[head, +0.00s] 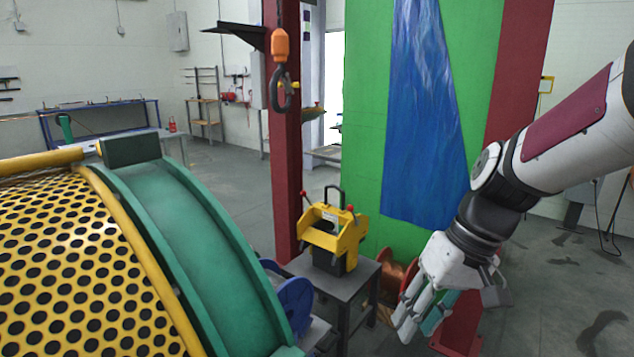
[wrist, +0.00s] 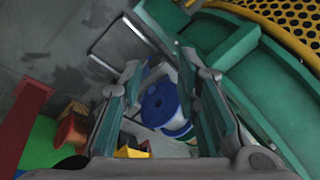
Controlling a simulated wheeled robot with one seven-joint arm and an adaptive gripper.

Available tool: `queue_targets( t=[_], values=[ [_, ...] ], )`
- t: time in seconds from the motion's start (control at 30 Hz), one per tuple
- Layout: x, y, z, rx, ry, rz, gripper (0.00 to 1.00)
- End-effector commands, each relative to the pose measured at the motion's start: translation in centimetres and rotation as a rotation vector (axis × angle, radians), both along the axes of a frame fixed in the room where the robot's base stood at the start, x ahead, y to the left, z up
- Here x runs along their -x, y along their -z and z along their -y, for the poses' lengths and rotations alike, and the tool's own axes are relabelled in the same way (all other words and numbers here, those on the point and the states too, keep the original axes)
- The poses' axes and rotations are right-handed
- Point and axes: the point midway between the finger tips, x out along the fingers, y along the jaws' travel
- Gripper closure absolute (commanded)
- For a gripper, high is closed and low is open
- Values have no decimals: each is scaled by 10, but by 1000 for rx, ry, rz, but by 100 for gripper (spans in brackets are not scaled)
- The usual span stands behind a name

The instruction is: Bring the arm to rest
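My arm reaches in from the right in the head view, bent downward at the wrist. My gripper (head: 420,318) hangs in free air to the right of the small grey table, fingers pointing down. In the wrist view, my gripper (wrist: 163,80) has its two fingers well apart, with nothing held between them. A blue reel (wrist: 158,103) shows beyond the gap between the fingers, apart from them.
The strander's green housing (head: 195,245) and yellow perforated guard (head: 75,265) fill the left. A yellow device (head: 334,238) stands on the grey table (head: 352,292). A hook (head: 280,88) hangs by a red column (head: 286,160). Open floor (head: 570,285) lies right.

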Motion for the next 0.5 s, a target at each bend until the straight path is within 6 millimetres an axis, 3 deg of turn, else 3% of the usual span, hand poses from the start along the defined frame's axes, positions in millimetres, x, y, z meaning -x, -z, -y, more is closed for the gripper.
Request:
queue_targets(
  t=[0.03,0.2,0.5],
  values=[
    [20,-26,1,33,10,25,70],
    [75,-76,10,133,66,93,70],
    [163,-139,31,250,185,236,70]
  ],
)
